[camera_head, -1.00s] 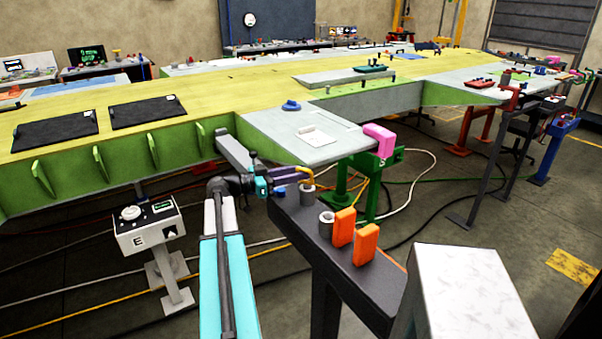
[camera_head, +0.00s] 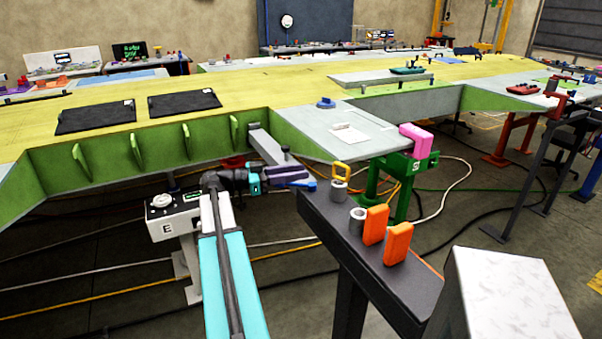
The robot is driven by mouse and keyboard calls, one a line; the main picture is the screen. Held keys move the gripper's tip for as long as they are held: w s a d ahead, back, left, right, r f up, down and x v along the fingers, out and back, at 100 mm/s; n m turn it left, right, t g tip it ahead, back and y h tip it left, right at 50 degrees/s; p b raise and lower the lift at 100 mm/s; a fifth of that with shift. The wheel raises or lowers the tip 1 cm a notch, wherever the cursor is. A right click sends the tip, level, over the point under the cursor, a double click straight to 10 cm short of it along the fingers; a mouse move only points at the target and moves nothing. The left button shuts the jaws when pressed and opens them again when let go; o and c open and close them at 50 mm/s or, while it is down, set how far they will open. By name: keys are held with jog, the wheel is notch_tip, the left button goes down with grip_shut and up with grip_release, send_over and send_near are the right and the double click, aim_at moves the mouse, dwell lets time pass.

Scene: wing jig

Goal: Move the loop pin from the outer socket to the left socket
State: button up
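The yellow loop pin (camera_head: 341,171) stands upright in a grey round socket (camera_head: 339,192) at the far left end of the dark bench (camera_head: 385,262). A second grey socket (camera_head: 357,221), nearer and to the right, has nothing in it. My gripper (camera_head: 309,178), with purple fingers, is just left of the loop pin, at about its height. A gap shows between the fingertips and the loop, and nothing is held. The fingers look parted, though they are small in this view.
Two orange blocks (camera_head: 397,242) stand on the bench beside the empty socket. The wing's grey panel (camera_head: 352,133) lies behind, with a pink block (camera_head: 416,138) on a green stand. A white-topped box (camera_head: 510,295) is front right.

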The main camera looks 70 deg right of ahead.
dwell(0.6)
jog(key=w+a+f+n+t, duration=0.35)
jog(key=w+f, duration=0.25)
jog(key=f, duration=0.4)
jog(key=w+a+f+n+t, duration=0.2)
jog(key=w+a+f+n, duration=0.25)
jog(key=w+f, duration=0.4)
jog(key=w+a+f+n+t+y, duration=0.1)
jog(key=w+a+f+n+t, duration=0.2)
jog(key=a+f, duration=0.6)
jog(key=w+a+f+n+t, duration=0.1)
jog(key=w+a+f+n, duration=0.2)
jog(key=a+f+n, duration=0.55)
jog(key=a+f+n+y, duration=0.3)
jog(key=a+f+y, duration=0.1)
jog(key=a+f, duration=1.35)
jog(key=s+a+f+n+y, duration=0.2)
jog(key=s+a+f+n, duration=0.1)
jog(key=a, duration=0.8)
jog(key=s+a+f+n+y, duration=0.2)
jog(key=s+a+f+n, duration=0.2)
jog(key=s+a, duration=0.4)
jog(key=a+f, duration=0.1)
jog(key=a, duration=0.3)
jog(key=shift+s+f, duration=0.2)
jog(key=shift+f, duration=0.2)
